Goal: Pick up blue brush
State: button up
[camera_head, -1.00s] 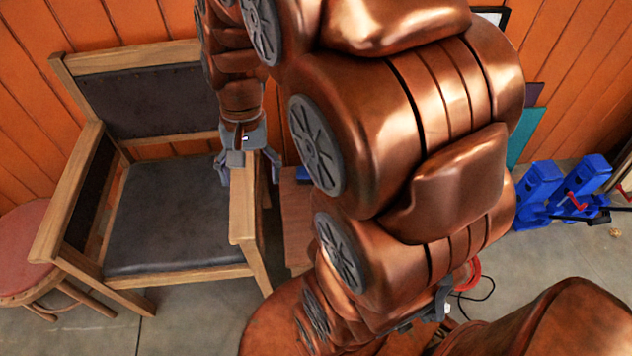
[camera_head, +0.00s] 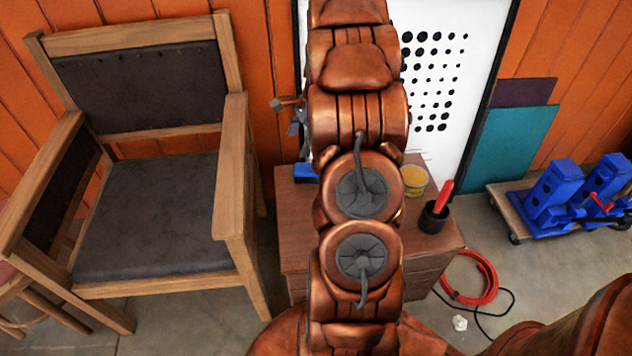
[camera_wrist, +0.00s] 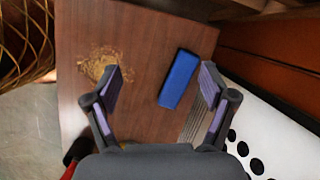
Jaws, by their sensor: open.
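The blue brush (camera_wrist: 180,79) lies on the brown wooden cabinet top (camera_wrist: 140,35) in the wrist view. Its blue block shows as a slanted oblong. In the head view a blue piece of it (camera_head: 304,171) shows at the cabinet's back left, partly hidden by my arm. My gripper (camera_wrist: 163,80) is open and empty above the cabinet top. In the wrist view the brush appears between the two fingers, nearer the right one. The height gap between fingers and brush is hard to judge.
A yellow-topped can (camera_head: 414,180) and a black cup (camera_head: 433,217) with a red handle stand on the cabinet's right side. A wooden armchair (camera_head: 231,185) stands close on the left. A white dotted board (camera_head: 460,75) leans behind. Blue presses (camera_head: 555,195) sit on a cart at right.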

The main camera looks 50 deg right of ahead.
jog(key=d+f+m+b, duration=0.1)
jog(key=d+f, duration=0.2)
jog(key=d+f+m+b, duration=0.1)
jog(key=d+f+m, duration=0.1)
jog(key=d+f, duration=0.2)
jog(key=s+d+f+m+t+b, duration=0.1)
jog(key=d+f+m+b, duration=0.1)
jog(key=d+f, duration=0.1)
jog(key=shift+d+f, duration=0.4)
jog(key=shift+f, duration=0.25)
jog(key=shift+w+f, duration=0.2)
jog(key=shift+f, duration=0.45)
jog(key=shift+w+a+b+x, duration=0.15)
jog(key=shift+b+x, duration=0.45)
jog(key=shift+x, duration=1)
jog(key=shift+w+a+b+x, duration=0.15)
jog(key=shift+b+x, duration=0.4)
jog(key=shift+x, duration=1.1)
jog(key=shift+s+r, duration=0.1)
jog(key=shift+r, duration=0.05)
jog(key=shift+c, duration=0.3)
jog(key=c, duration=1.3)
jog(key=shift+r, duration=0.1)
